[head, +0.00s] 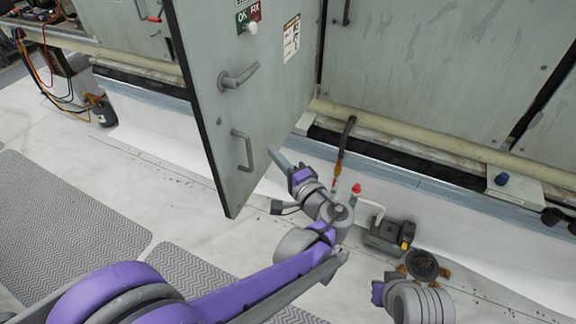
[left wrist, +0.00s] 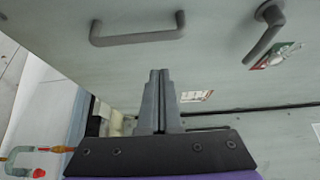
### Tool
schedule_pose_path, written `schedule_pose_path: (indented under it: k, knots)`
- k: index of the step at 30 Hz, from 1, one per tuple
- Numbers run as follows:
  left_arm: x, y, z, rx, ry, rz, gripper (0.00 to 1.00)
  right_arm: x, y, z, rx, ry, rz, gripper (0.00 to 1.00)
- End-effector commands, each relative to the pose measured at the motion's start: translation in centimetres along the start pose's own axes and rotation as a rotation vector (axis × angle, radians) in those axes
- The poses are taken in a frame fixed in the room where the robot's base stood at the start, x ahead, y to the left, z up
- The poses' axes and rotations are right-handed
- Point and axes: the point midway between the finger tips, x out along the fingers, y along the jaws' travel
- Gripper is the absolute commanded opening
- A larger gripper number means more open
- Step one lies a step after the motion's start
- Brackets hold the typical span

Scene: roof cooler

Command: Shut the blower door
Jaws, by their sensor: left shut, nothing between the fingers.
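The blower door (head: 225,120) is a grey panel standing open at an angle from the grey cabinet, its dark free edge to the left in the head view. It carries a lever handle (head: 238,76) and a lower pull handle (head: 243,150). My left gripper (head: 278,158) is in front of the door's lower face, right of the pull handle. In the left wrist view, its fingers (left wrist: 160,95) are shut and empty, pointing at the door face below the pull handle (left wrist: 137,36). The lever handle (left wrist: 265,32) is at upper right there. Fingertip contact is unclear.
The cabinet (head: 420,60) stands behind the door above a pale ledge pipe. A red-capped valve (head: 356,190) and small dark pump (head: 390,236) sit on the roof right of my left arm. Cables and a black canister (head: 103,112) are at left. Grey mats (head: 70,220) cover the lower left.

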Motion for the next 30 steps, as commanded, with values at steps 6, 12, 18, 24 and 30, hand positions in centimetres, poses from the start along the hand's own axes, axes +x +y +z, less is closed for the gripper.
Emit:
schedule_pose_path:
  k: [6,12,18,24,30]
  knots:
    - [2.0,-0.1,2.3,-0.001,-0.002,0.0,0.0,-0.6,0.0,-0.7,0.0,0.007,0.0,0.0]
    - [2.5,0.0,2.8,-0.001,-0.001,0.0,0.0,-0.7,0.0,-0.8,0.0,0.007,0.0,0.0]
    - [2.5,0.0,2.8,0.0,0.0,0.001,0.0,-0.6,0.0,-0.8,0.0,0.007,0.0,0.0]
    - [2.5,0.0,2.9,0.0,0.001,0.001,0.0,-0.6,0.0,-0.8,0.0,0.007,0.0,0.0]
    - [2.6,0.0,3.4,0.0,0.007,0.001,0.0,-0.7,0.0,-0.8,0.0,0.008,0.0,0.0]
